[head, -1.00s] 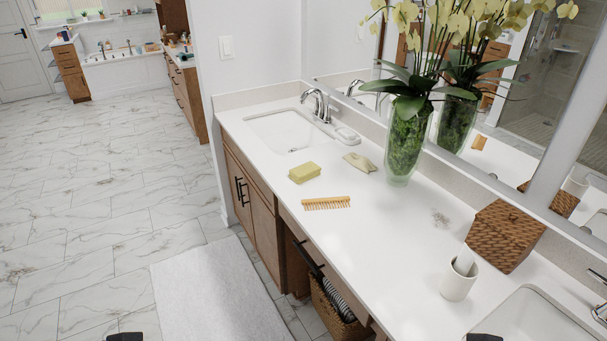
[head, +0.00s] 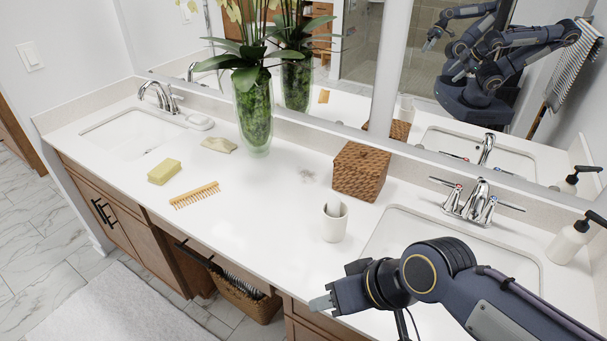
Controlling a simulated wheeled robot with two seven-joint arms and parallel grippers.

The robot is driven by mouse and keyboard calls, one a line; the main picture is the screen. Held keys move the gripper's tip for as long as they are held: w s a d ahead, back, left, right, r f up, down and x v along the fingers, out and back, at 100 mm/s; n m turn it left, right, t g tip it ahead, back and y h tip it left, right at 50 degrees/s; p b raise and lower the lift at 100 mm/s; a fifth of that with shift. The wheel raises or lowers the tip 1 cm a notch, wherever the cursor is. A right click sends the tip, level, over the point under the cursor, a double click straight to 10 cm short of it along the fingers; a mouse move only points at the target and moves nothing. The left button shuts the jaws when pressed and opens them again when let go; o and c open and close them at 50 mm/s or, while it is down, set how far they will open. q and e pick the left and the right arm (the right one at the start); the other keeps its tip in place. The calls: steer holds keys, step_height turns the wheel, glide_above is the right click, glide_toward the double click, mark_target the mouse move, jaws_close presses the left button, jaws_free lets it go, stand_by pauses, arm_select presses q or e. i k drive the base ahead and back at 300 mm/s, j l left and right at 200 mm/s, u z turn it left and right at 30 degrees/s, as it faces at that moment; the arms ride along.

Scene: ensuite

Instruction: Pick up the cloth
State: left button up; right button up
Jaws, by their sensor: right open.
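A small crumpled beige cloth (head: 219,145) lies on the white countertop (head: 270,215), left of the glass vase and in front of the soap dish. My right gripper (head: 322,303) is at the counter's front edge, below and to the right of the cloth and well apart from it. It is open with nothing seen in it. My left gripper is not directly in view; the mirror reflects my arms.
A yellow sponge (head: 164,171) and a wooden comb (head: 195,194) lie nearest the cloth. The tall orchid vase (head: 254,120) stands right of it. A white cup (head: 334,222), a woven box (head: 361,172) and a sink (head: 410,235) are farther right. The middle counter is mostly clear.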

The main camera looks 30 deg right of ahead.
mark_target(167, 169)
steer(key=i+j+z, duration=0.75)
steer(key=z, duration=0.2)
steer(key=i+j+z, duration=0.3)
steer(key=j, duration=0.15)
steer(key=j+z, duration=0.6)
steer(key=j, duration=0.25)
steer(key=i, duration=0.05)
